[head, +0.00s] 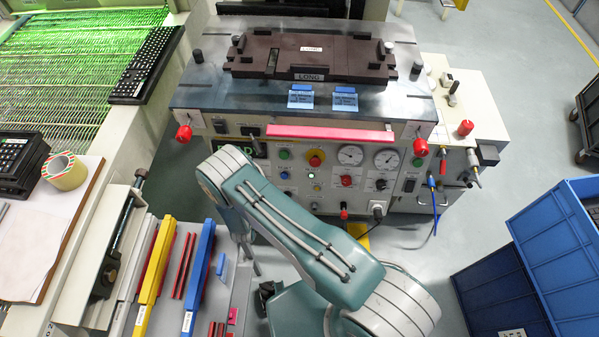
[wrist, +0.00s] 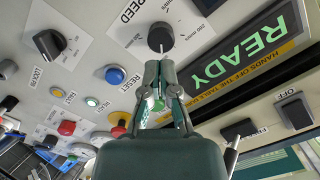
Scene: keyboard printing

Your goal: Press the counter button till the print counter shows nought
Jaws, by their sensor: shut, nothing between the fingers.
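The machine's control panel (head: 330,172) faces me in the head view. In the wrist view it shows a blue button (wrist: 115,75) by the word RESET, a black SPEED knob (wrist: 161,37) and a display (wrist: 245,55) reading READY, turned over in the picture. My gripper (wrist: 158,68) is shut and empty, its tips just below the SPEED knob and right of the blue button; I cannot tell whether they touch the panel. A green patch shows between the fingers. I can make out no counter figure or counter label. In the head view my arm hides the gripper.
Black switches (wrist: 295,110) and a red stop button on yellow (wrist: 120,122) stick out near my gripper. In the head view a pink-red bar (head: 330,134) juts above the panel. Blue crates (head: 505,292) stand at right; a bench with coloured bars (head: 155,275) lies at left.

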